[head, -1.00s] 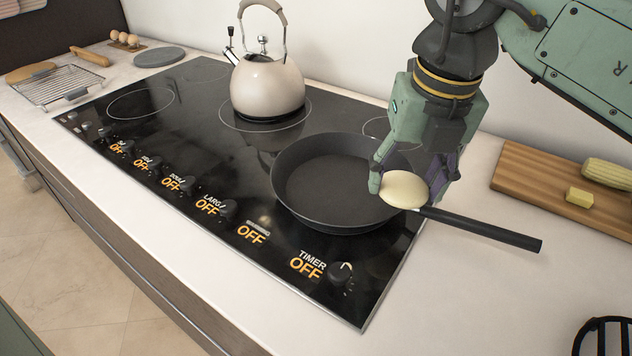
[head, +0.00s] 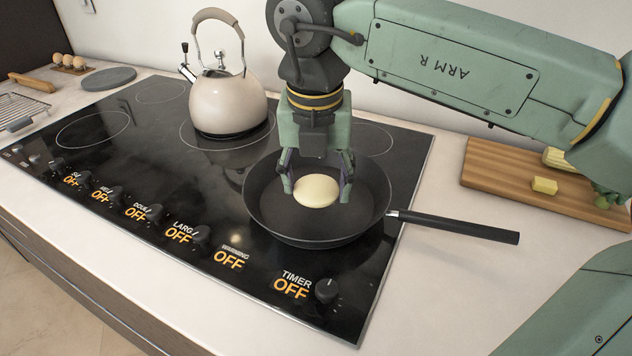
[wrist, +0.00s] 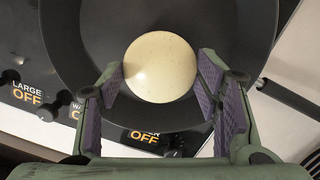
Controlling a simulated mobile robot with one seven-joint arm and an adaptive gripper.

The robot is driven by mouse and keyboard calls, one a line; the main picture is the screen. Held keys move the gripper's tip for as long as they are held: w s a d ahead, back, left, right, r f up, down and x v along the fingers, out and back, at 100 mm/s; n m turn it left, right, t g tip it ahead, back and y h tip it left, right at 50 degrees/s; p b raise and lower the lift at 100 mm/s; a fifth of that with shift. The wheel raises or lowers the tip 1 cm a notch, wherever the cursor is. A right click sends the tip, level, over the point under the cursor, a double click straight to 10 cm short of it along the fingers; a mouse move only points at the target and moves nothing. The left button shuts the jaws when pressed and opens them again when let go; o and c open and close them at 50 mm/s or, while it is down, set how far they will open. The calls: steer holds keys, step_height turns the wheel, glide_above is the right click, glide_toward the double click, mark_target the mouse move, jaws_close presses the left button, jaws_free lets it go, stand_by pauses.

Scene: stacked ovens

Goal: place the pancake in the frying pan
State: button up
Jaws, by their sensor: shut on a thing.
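The pancake (head: 316,192) is a small, pale, round disc. It also shows in the wrist view (wrist: 160,62), between the purple-padded fingers. My gripper (head: 316,187) points down and is shut on the pancake, inside the outline of the frying pan. The dark frying pan (head: 290,233) sits on the right front part of the black cooktop, its handle (head: 460,228) pointing right over the counter. It also fills much of the wrist view (wrist: 75,35). I cannot tell whether the pancake touches the pan floor.
A cream kettle (head: 228,103) stands on the cooktop behind and left of the pan. A wooden board (head: 490,170) with a yellow block (head: 544,185) lies to the right. Knobs, including the timer knob (head: 327,290), line the front. The counter right of the cooktop is mostly clear.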

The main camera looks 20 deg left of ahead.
mark_target(316, 176)
steer(key=w, duration=0.3)
steer(key=shift+a+f, duration=0.2)
steer(key=shift+a, duration=0.2)
steer(key=shift+f+b, duration=0.8)
steer(key=shift+f, duration=0.9)
steer(key=shift+f, duration=0.2)
steer(key=o, duration=1.1)
steer(key=shift+r, duration=0.15)
steer(key=shift+r, duration=0.25)
steer(key=r, duration=0.4)
steer(key=s+r, duration=0.1)
steer(key=r, duration=0.6)
steer(key=shift+s+d+r, duration=0.2)
steer(key=shift+s+r, duration=0.1)
steer(key=shift+s, duration=0.1)
